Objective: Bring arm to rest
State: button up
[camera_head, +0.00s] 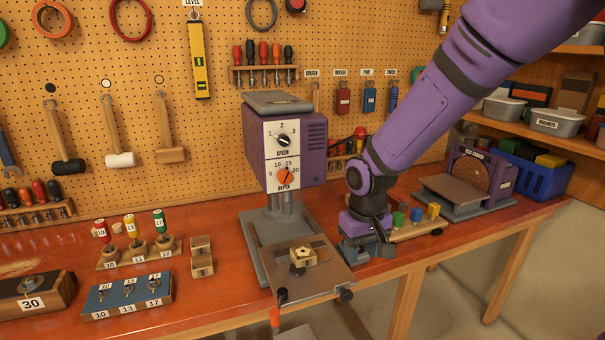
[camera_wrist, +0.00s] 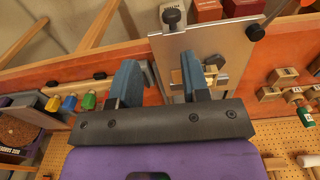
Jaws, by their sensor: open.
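My purple arm reaches in from the upper right in the head view. My gripper (camera_head: 362,252) points down just right of the drill press table (camera_head: 322,268), over the front part of the workbench. In the wrist view my gripper (camera_wrist: 158,72) shows two blue-grey fingers set apart, with nothing held between them. The right finger there overlaps the edge of the metal drill press table (camera_wrist: 205,45). A small wooden block with a brass-coloured piece (camera_head: 303,257) lies on that table, beside the gripper; it also shows in the wrist view (camera_wrist: 212,77), partly hidden by the finger.
The drill press (camera_head: 285,140) stands close left of my arm. A wooden rack with coloured pieces (camera_head: 418,222) is close right, then a disc sander (camera_head: 470,185) and a blue bin (camera_head: 540,175). Numbered holders (camera_head: 128,298) stand at left. Open space lies before the bench's front edge.

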jog(key=s+d+r+m+t, duration=0.1)
jog(key=s+d+r, duration=0.35)
jog(key=r, duration=0.25)
jog(key=s+d+r+m+t, duration=0.1)
jog(key=s+d+r+t, duration=0.1)
jog(key=s+d+r, duration=0.45)
jog(key=s+d+r+t, duration=0.1)
jog(key=s+d+r, duration=0.1)
jog(key=s, duration=0.3)
jog(key=s+d+r+m, duration=0.1)
jog(key=s+d+r, duration=0.1)
jog(key=s+r, duration=0.3)
jog(key=shift+s+d+r+t, duration=0.25)
jog(key=shift+s+d+t, duration=0.05)
jog(key=shift+t, duration=0.1)
dwell(0.8)
